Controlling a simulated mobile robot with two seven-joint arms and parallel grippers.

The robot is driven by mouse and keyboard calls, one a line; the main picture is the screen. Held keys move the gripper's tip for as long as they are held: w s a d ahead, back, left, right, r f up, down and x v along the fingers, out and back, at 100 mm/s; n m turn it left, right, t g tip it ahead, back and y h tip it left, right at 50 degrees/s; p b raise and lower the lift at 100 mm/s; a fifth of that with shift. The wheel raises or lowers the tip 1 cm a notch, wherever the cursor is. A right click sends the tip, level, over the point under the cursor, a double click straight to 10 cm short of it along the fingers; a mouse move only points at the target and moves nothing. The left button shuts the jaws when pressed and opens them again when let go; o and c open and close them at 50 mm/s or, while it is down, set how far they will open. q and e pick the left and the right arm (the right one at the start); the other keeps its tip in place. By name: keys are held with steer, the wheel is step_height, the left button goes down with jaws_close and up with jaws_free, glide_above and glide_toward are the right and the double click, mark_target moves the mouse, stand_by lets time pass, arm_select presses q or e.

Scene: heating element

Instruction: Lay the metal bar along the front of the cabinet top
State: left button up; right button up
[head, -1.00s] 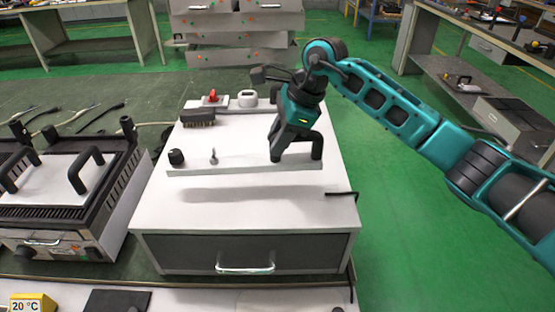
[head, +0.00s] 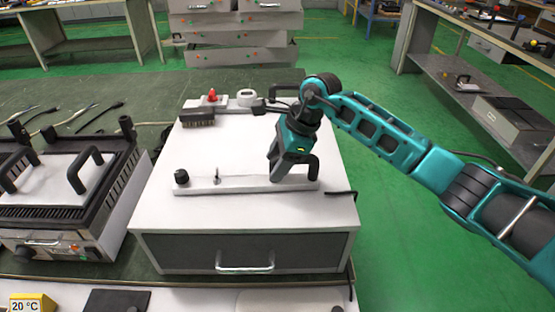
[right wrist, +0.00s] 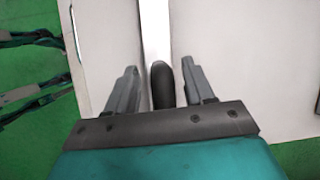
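The metal bar (head: 235,187) lies in the head view on the white cabinet top (head: 240,215), roughly parallel to the front edge and a little behind it. It carries a black knob (head: 181,177) at the left, a small metal toggle (head: 217,177) and a black handle (head: 314,168) at the right. My right gripper (head: 279,176) is at the right end of the bar. In the right wrist view its fingers stand apart on both sides of the black handle (right wrist: 162,85), with gaps beside it; the pale bar (right wrist: 156,35) shows beyond. My left gripper is not in view.
A black brush-like block (head: 197,118), a red-knobbed part (head: 213,96) and a white round part (head: 247,98) sit at the back of the top. A contact grill (head: 65,185) stands at left. A thin black hook (head: 345,194) lies by the right edge.

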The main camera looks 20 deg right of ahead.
steer(key=v, duration=1.2)
stand_by(0.3)
